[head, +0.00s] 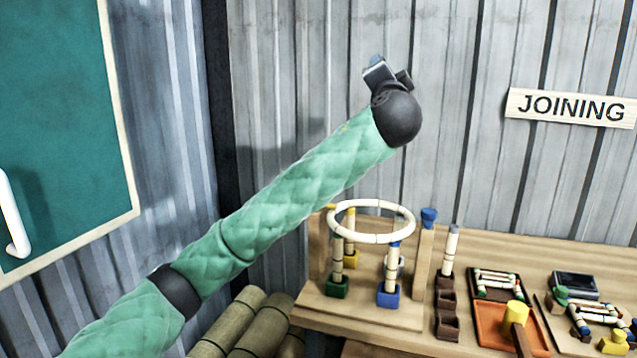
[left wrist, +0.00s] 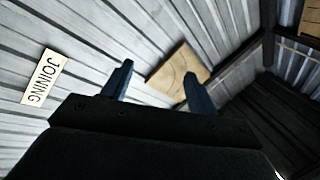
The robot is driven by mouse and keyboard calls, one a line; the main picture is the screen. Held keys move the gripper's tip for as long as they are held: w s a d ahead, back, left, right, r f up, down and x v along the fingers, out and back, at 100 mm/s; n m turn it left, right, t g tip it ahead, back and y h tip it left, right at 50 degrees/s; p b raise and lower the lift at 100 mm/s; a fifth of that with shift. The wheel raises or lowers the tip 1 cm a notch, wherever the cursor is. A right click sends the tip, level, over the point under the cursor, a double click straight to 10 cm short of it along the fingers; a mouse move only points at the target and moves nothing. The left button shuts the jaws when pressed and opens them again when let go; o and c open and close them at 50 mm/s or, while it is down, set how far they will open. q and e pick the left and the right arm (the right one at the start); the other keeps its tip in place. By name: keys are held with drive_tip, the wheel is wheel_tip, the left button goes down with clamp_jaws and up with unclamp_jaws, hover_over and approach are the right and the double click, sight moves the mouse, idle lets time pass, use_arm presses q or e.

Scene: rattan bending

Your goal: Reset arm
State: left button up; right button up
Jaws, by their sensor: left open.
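My left arm reaches up from the lower left in the head view, in a green quilted sleeve. My left gripper (head: 375,62) is at its upper end, raised above the workbench in front of the corrugated wall. In the left wrist view its two dark fingers (left wrist: 157,88) stand apart with nothing between them. The gripper is open and empty, pointing up and away from the bench. My right gripper is in neither view.
The workbench (head: 370,312) holds a white ring (head: 371,203) on coloured-foot posts, an orange tray (head: 492,325) and a yellow-headed mallet (head: 516,313). Rolled mats (head: 262,318) lie left of it. A JOINING sign (head: 571,107) hangs on the wall. Air around the gripper is clear.

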use_arm(q)
drive_tip(key=s+a+f+n+g, duration=0.35)
drive_tip(key=s+a+f, duration=0.4)
drive_tip(key=f, duration=0.95)
drive_tip(key=s+a+f+n+g, duration=0.2)
drive_tip(key=s+a+f+g, duration=0.55)
drive_tip(key=f, duration=0.95)
drive_tip(key=s+a+f+n+g, duration=0.1)
drive_tip(key=s+a+f+n, duration=0.2)
drive_tip(key=s+a+f, duration=0.95)
drive_tip(key=s+a+f+n+g, duration=0.1)
drive_tip(key=s+f+g, duration=0.15)
drive_tip(key=f, duration=0.85)
drive_tip(key=s+a+f+n+g, duration=0.15)
drive_tip(key=s+f, duration=0.25)
drive_tip(key=f, duration=0.7)
drive_tip(key=s+f+g, duration=0.2)
drive_tip(key=s+f, duration=0.3)
drive_tip(key=s, duration=0.3)
drive_tip(key=s+f+g+y, duration=0.1)
drive_tip(key=s+f+g, duration=0.1)
drive_tip(key=s+f, duration=0.3)
drive_tip(key=s, duration=0.4)
drive_tip(key=shift+d+f+m, duration=0.15)
drive_tip(key=shift+f+m, duration=0.15)
drive_tip(key=shift+s, duration=0.15)
